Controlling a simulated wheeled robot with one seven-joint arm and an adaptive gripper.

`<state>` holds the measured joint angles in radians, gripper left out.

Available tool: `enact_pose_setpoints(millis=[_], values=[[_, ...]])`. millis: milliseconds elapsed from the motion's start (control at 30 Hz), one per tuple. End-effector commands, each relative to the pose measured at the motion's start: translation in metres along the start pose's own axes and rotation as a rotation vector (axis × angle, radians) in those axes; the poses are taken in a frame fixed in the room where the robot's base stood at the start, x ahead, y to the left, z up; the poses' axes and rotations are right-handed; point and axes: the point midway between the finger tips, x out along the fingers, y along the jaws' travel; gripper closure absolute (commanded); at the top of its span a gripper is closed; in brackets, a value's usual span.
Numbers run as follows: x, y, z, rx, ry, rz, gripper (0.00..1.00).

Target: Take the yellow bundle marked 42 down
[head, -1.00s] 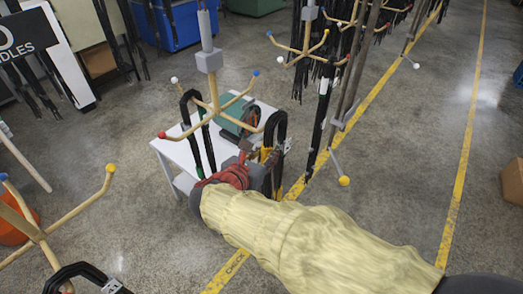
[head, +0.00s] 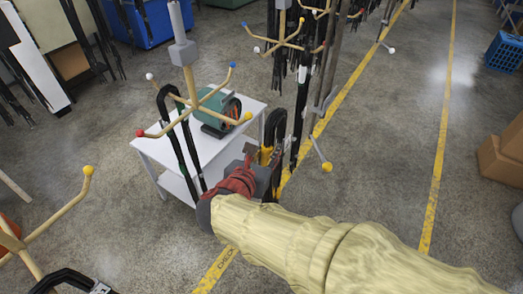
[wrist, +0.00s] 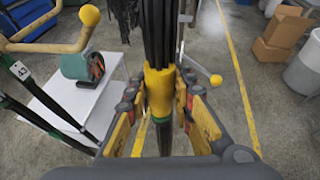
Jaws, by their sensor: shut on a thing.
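My gripper (wrist: 160,110) is shut around a black hose bundle (wrist: 158,35) at its yellow band (wrist: 158,90). No number 42 can be read on it. In the head view the bundle's black loop (head: 275,122) stands up above my gripper (head: 265,170), and its lower part is largely hidden. The loop is apart from the yellow-tipped arm (head: 240,119) of the wooden hook stand, just right of it. That yellow tip also shows at the upper left of the wrist view (wrist: 90,15).
Another black hose bundle (head: 180,150) hangs on the stand's left arm; its tag (wrist: 20,70) seems to read 43. A white table (head: 160,150) with a green reel stands behind. More hanging hoses (head: 302,95) are close beyond my bundle. The floor at right is open up to cardboard boxes (head: 498,160).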

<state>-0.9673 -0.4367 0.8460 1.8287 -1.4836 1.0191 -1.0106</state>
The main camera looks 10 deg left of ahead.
Motion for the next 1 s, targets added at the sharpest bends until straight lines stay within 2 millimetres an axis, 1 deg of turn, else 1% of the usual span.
enact_pose_setpoints(millis=[33,1000], values=[[-0.001,-0.003,0.003,0.003,-0.004,0.001,1.0],[-0.012,-0.061,-0.002,0.002,-0.004,0.001,1.0]])
